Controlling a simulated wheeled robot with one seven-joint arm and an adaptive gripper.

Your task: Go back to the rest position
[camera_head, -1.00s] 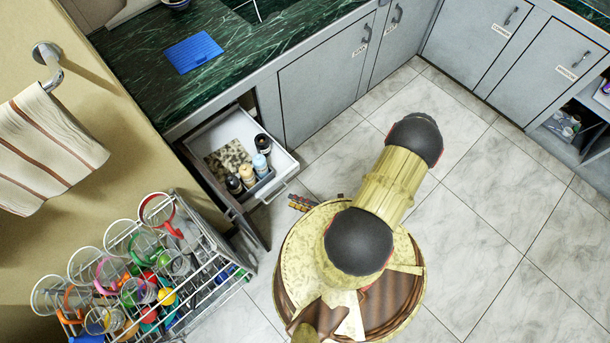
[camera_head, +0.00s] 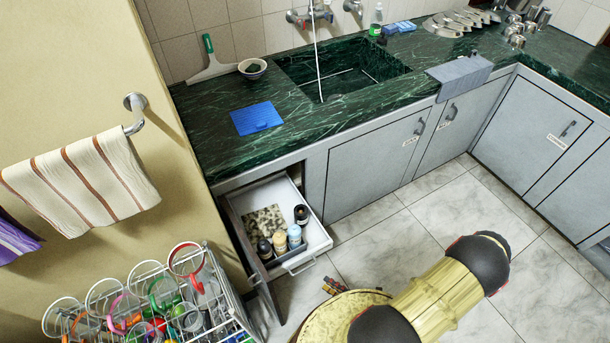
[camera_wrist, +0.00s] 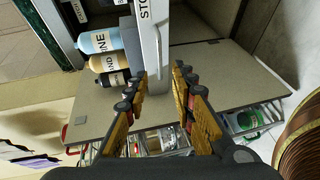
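My gripper (camera_wrist: 160,80) is open in the wrist view, its two fingers apart with nothing held between them. In the head view only the tip of my gripper (camera_head: 334,286) shows; my arm hides the rest. It is low, to the right of the open drawer (camera_head: 318,236) and apart from it. In the wrist view the drawer's pale front edge (camera_wrist: 153,50), with a partly cut-off label, shows beyond the fingertips.
The drawer holds several bottles (camera_head: 279,241). An open cabinet door (camera_head: 250,262) stands left of it. A dish rack (camera_head: 222,292) with cups is at lower left. A counter (camera_head: 200,130) with a sink (camera_head: 340,70) runs behind. Floor (camera_head: 440,213) to the right is clear.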

